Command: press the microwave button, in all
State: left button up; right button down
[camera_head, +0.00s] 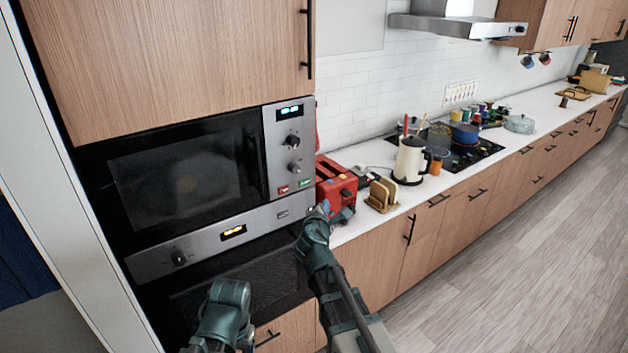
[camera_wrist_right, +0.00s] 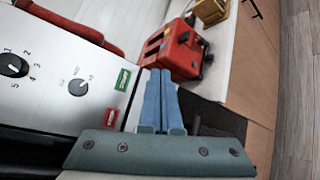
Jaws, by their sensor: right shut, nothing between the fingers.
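The built-in microwave (camera_head: 185,180) has a dark glass door and a steel control panel (camera_head: 281,152) on its right. A red button (camera_head: 284,189) and a green button (camera_head: 304,182) sit low on the panel. Both show in the right wrist view, the green button (camera_wrist_right: 123,79) above the red button (camera_wrist_right: 111,117). My right gripper (camera_head: 325,206) is to the right of and below the buttons. In the right wrist view its blue fingers (camera_wrist_right: 161,72) are together and empty, beside the green button and apart from it in the picture. My left arm shows at the bottom; its gripper does not.
A red toaster (camera_head: 335,184) stands on the white counter just right of my right gripper. A bread rack (camera_head: 381,195) and a cream kettle (camera_head: 410,161) stand beyond it. An oven panel (camera_head: 215,237) lies below the microwave. Free floor is at right.

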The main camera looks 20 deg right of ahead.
jog(key=shift+w+d+r+n, duration=0.2)
jog(key=shift+w+r+n, duration=0.05)
jog(key=shift+r+n, duration=0.05)
jog(key=shift+w, duration=0.1)
send_near(310, 183)
jog(key=shift+s+d+f+x, duration=0.1)
jog(key=shift+x, duration=0.7)
jog(key=shift+s+d+f+x, duration=0.1)
jog(key=shift+x, duration=0.7)
jog(key=shift+d+f+x, duration=0.1)
jog(key=shift+x, duration=0.7)
dwell(0.4)
jog(key=shift+w+a, duration=0.15)
jog(key=shift+w, duration=0.25)
